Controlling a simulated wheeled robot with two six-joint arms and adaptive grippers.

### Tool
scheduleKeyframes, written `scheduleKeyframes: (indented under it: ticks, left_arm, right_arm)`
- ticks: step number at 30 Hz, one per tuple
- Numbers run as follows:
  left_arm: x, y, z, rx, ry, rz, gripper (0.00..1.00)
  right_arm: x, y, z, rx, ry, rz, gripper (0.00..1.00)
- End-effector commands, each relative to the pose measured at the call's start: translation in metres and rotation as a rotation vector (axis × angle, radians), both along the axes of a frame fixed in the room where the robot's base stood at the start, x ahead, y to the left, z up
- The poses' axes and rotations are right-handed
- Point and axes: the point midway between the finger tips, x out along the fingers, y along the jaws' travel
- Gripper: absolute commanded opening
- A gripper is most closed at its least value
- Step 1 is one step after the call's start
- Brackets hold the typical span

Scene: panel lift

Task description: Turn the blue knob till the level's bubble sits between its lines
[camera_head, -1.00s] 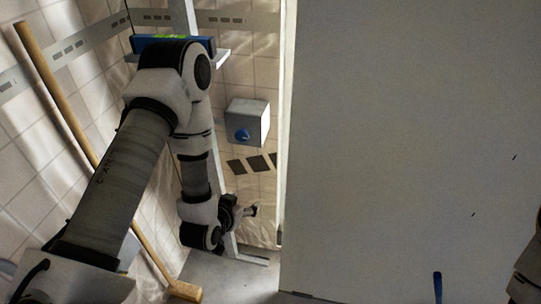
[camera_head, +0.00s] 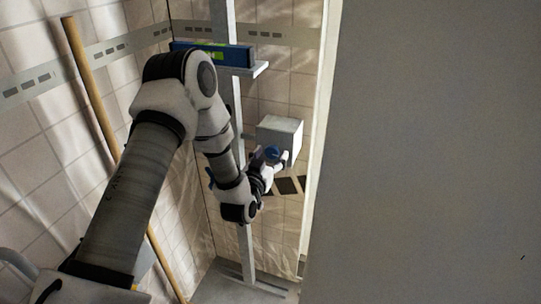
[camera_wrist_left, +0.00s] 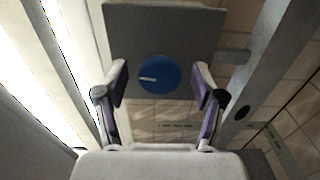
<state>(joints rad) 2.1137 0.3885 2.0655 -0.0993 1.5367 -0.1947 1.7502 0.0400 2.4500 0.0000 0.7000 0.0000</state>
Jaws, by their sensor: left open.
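The blue knob (camera_head: 272,152) sits on the front of a grey box (camera_head: 281,131) in the head view. In the left wrist view the round knob (camera_wrist_left: 159,74) shows a white pointer mark on its left half. My left gripper (camera_head: 271,160) is right at the knob. In the wrist view its two fingers (camera_wrist_left: 161,90) are open, one to each side of the knob, with gaps between. The blue level (camera_head: 212,53) with a green vial lies on a shelf; its bubble is too small to make out. My right gripper does not show.
A large grey panel (camera_head: 430,150) fills the right side of the head view. A wooden pole (camera_head: 90,88) leans on the tiled wall at left. A grey upright post (camera_head: 239,110) stands behind my left arm, with the box beside it.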

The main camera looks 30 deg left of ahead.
Motion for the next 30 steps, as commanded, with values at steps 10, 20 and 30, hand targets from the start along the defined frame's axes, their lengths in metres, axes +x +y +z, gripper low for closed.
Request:
scheduleKeyframes:
  ticks: [10, 20, 30]
  left_arm:
    - [0.0, 0.0, 0.0, 0.0, 0.0, 0.0, 0.1]
    - [0.0, 0.0, -0.002, -0.043, -0.011, 0.0, 0.1]
    - [0.0, -0.001, -0.003, -0.245, -0.061, 0.0, 0.1]
  right_arm:
    - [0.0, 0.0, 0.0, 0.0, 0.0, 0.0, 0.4]
    - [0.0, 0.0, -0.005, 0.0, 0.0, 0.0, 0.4]
    - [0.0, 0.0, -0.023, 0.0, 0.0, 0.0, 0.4]
